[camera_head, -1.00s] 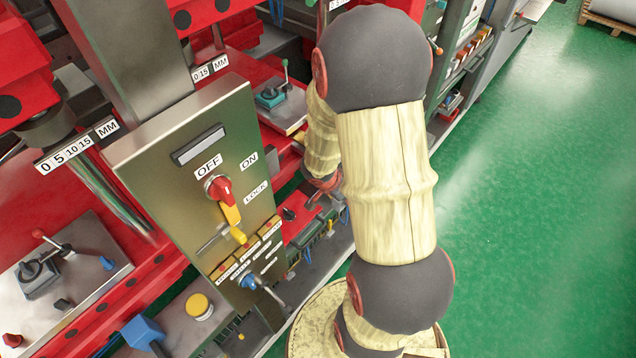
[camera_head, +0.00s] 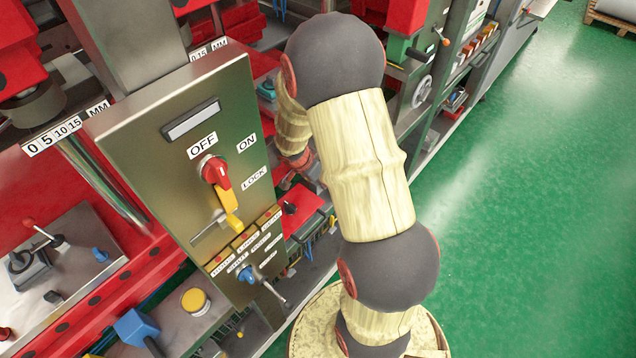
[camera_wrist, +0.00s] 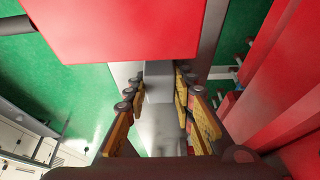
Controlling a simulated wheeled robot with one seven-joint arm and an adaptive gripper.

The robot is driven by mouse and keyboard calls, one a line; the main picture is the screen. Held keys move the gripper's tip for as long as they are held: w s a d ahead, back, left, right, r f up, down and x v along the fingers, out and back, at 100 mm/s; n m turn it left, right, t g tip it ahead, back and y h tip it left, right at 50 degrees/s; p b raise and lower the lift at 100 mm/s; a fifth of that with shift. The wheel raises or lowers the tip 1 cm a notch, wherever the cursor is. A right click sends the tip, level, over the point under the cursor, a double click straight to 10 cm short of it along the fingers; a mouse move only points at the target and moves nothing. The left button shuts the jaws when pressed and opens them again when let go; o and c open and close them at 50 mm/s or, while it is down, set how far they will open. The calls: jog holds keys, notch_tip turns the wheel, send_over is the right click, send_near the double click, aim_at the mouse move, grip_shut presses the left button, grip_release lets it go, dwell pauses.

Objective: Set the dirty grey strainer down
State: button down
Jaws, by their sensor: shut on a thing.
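In the wrist view my gripper (camera_wrist: 159,88) reaches forward with yellow-padded fingers on both sides. It is shut on a plain grey piece between the fingertips, the grey strainer (camera_wrist: 158,76). Only a blocky grey face of it shows; its mesh, shape and any dirt cannot be made out. A red machine block fills the view just above it and hides what lies beyond. In the head view my gripper and the strainer are hidden behind my arm and the control panel.
The steel control panel (camera_head: 180,150) with its red-yellow switch (camera_head: 218,185) stands close left of my arm. Red machine parts (camera_wrist: 285,85) crowd the right of the wrist view. Open green floor (camera_head: 520,200) lies to the right in the head view.

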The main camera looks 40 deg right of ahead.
jog(key=c, duration=1.5)
grip_release()
jog(key=shift+p+v, duration=0.85)
jog(key=shift+p, duration=0.15)
jog(key=p+v, duration=1)
jog(key=p, duration=0.3)
jog(key=shift+r, duration=0.3)
